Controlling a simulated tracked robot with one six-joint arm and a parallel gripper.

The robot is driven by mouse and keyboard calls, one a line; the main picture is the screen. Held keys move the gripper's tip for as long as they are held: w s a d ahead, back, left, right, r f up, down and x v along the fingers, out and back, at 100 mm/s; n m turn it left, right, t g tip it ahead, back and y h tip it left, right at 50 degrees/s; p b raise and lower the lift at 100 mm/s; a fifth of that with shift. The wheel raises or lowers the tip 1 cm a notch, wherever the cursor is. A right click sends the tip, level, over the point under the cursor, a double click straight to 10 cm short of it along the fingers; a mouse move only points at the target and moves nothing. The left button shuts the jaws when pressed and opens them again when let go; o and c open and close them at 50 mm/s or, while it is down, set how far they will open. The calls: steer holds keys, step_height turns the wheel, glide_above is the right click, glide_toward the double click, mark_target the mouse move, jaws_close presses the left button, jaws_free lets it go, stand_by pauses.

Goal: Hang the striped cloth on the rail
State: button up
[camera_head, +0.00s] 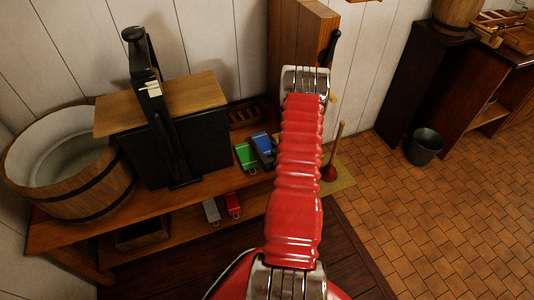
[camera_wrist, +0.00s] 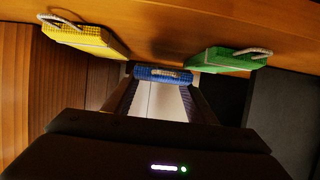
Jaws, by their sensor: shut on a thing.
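In the wrist view, my gripper (camera_wrist: 161,84) is shut on a small blue item (camera_wrist: 150,73) with a pale loop, seen end-on between the fingertips. It looks patterned, but I cannot tell whether it is the striped cloth. In the head view, a blue item (camera_head: 263,147) lies at the bench's right end, partly behind my red arm, which hides my gripper there. A green item with a loop (camera_head: 246,157) is beside it; it also shows in the wrist view (camera_wrist: 222,61). A yellow checked item with a loop (camera_wrist: 85,39) is on the other side. I cannot make out the rail.
The wooden bench (camera_head: 70,232) carries a wooden tub (camera_head: 85,190) and a black lever press (camera_head: 150,110). A grey item (camera_head: 211,211) and a red item (camera_head: 233,204) lie lower down. A plunger (camera_head: 329,170) stands to the right. The tiled floor is clear up to a dark bucket (camera_head: 424,146).

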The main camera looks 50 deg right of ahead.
mark_target(267, 153)
steer(key=shift+f, duration=1.6)
steer(key=o, duration=0.8)
steer(key=shift+f, duration=0.1)
steer(key=v, duration=1.2)
steer(key=shift+s, duration=0.1)
